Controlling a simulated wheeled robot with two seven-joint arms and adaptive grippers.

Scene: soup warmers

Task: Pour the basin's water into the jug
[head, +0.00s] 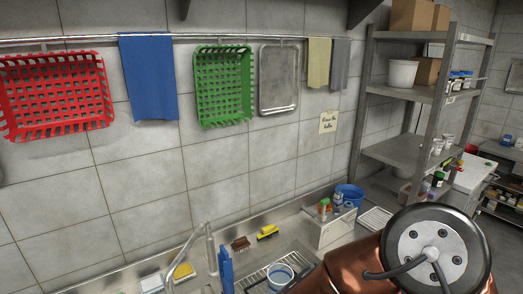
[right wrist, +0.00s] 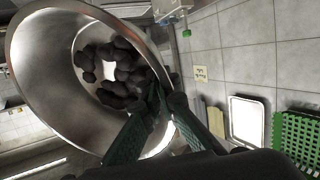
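A wide silver metal basin (right wrist: 35,45) fills the left of the right wrist view, tilted in the picture. Dark rounded lumps (right wrist: 122,58) show inside it around a bright patch; I cannot tell whether this is water. My right gripper (right wrist: 165,100) has one dark green finger inside the basin and one outside, closed on its rim. The basin is not visible in the head view. A white container with a blue rim (head: 280,277) stands in the sink in the head view; I cannot tell if it is the jug. My left gripper is not in view.
The sink (head: 240,262) holds a faucet (head: 209,245); a yellow brush (head: 267,232) lies on its back ledge. A blue bucket (head: 349,194) stands to the right. A red basket (head: 55,95) and a green basket (head: 223,85) hang on the wall. A metal shelf (head: 405,92) stands right.

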